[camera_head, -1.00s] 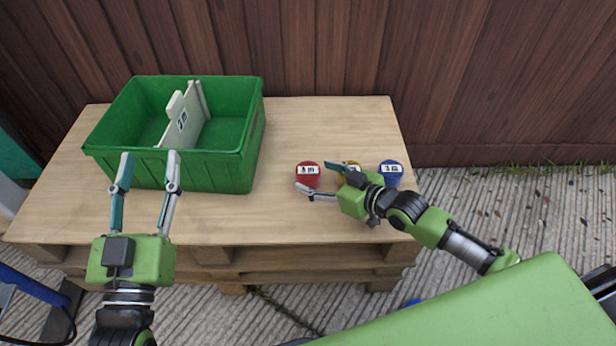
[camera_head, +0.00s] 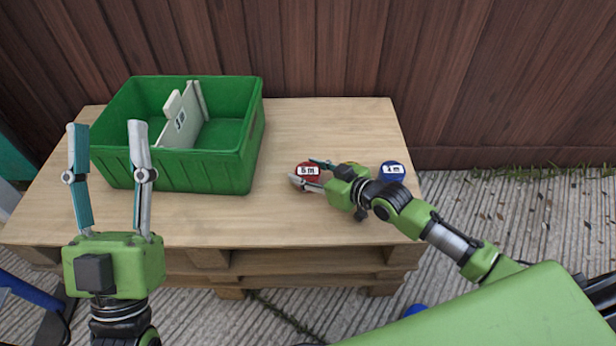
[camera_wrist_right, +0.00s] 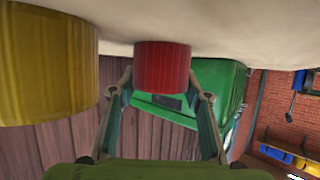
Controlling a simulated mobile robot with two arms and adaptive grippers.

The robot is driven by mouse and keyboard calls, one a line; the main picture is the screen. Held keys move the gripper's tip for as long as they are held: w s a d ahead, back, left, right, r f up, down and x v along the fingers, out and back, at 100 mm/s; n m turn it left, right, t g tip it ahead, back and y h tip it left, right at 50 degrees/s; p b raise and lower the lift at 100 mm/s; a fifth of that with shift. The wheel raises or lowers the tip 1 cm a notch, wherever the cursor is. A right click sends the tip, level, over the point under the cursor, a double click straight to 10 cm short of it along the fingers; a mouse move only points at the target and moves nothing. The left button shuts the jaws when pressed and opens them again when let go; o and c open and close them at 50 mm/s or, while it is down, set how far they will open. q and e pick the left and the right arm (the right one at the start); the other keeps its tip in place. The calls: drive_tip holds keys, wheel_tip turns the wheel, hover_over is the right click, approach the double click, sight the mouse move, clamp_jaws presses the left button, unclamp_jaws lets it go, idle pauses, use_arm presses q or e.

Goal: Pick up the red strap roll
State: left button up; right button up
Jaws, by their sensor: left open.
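The red strap roll (camera_head: 308,166) stands on the wooden pallet table, with a white "5 m" label on top. My right gripper (camera_head: 302,173) is low at the table, its fingers apart on either side of the red roll. In the right wrist view the red roll (camera_wrist_right: 163,66) shows between the two fingertips, close to both; whether they touch it is unclear. My left gripper (camera_head: 107,127) is open and empty, in front of the green crate's left part.
A yellow roll (camera_wrist_right: 45,65) stands beside the red one, mostly hidden by my right gripper in the head view. A blue roll (camera_head: 392,173) stands further right. The green crate (camera_head: 200,172) with a pale divider (camera_head: 176,128) fills the table's left. A wooden fence stands behind.

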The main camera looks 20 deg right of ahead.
sight(303, 174)
drive_tip(key=c, duration=0.4)
use_arm(q)
drive_tip(key=shift+y, duration=0.3)
use_arm(e)
drive_tip(key=shift+c, duration=0.2)
use_arm(q)
drive_tip(key=shift+w, duration=0.15)
use_arm(e)
drive_tip(key=shift+r, duration=0.15)
